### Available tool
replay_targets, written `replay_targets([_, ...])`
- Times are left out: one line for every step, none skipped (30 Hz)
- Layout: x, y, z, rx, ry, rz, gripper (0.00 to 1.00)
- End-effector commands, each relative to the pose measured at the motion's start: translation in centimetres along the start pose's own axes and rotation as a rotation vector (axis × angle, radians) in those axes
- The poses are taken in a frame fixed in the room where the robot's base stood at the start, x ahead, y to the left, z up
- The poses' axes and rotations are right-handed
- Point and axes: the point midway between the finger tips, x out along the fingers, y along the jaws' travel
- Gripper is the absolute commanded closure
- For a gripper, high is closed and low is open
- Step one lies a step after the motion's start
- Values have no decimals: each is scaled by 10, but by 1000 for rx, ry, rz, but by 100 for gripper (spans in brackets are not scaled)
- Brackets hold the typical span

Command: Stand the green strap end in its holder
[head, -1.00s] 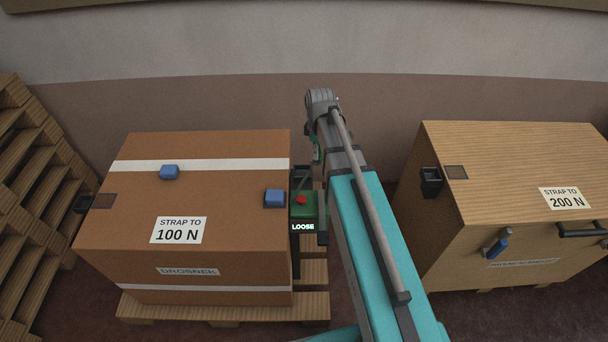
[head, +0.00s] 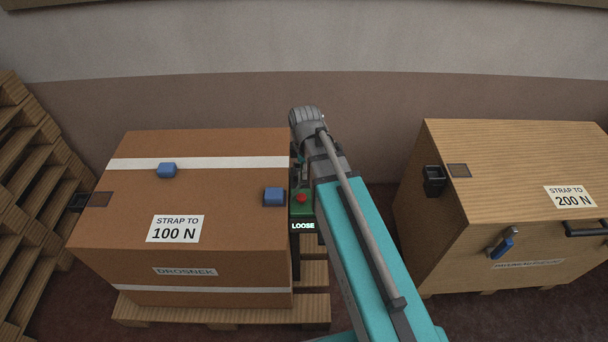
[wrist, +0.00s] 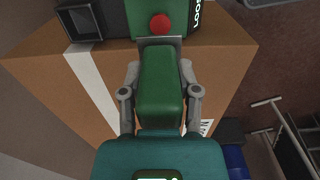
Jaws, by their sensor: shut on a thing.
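The green strap end (wrist: 160,95) is a green block held between both fingers of my gripper (wrist: 159,72) in the wrist view. My gripper is shut on it, above the brown box (wrist: 225,62) with its white strap. A black square socket (wrist: 82,22), which looks like the holder, is at the upper left of the wrist view, beside the green unit. The strap end is apart from the socket opening in the picture; its height above it is unclear. In the head view my arm mostly hides the gripper, and I cannot make out the strap end there.
The green unit (head: 300,208) has a red button and a sign reading LOOSE, at the right side of the 100 N box (head: 120,205). Two blue blocks (head: 167,170) sit on that box. The 200 N box (head: 510,150) stands right, with a black socket (head: 434,180). Pallets (head: 30,150) are stacked left.

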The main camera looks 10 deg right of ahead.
Motion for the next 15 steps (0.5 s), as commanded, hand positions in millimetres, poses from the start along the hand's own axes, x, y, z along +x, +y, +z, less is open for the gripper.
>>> replay_targets([0, 0, 0, 1, 0, 0, 100])
replay_targets([0, 1, 0, 1, 0, 0, 100])
replay_targets([1, 2, 0, 1, 0, 0, 100])
replay_targets([2, 4, 0, 2, 0, 0, 100])
replay_targets([3, 6, 0, 2, 0, 0, 100])
replay_targets([4, 9, 0, 2, 0, 0, 100])
replay_targets([6, 12, 0, 2, 0, 0, 100])
replay_targets([8, 15, -1, 3, 0, 0, 100])
replay_targets([10, 20, -1, 3, 0, 0, 100])
replay_targets([12, 24, -1, 3, 0, 0, 100])
replay_targets([14, 29, -1, 3, 0, 0, 100])
replay_targets([18, 36, -2, 4, 0, 0, 100])
replay_targets([20, 41, -2, 4, 0, 0, 100])
replay_targets([22, 46, -2, 4, 0, 0, 100])
replay_targets([26, 53, -2, 4, 0, 0, 100])
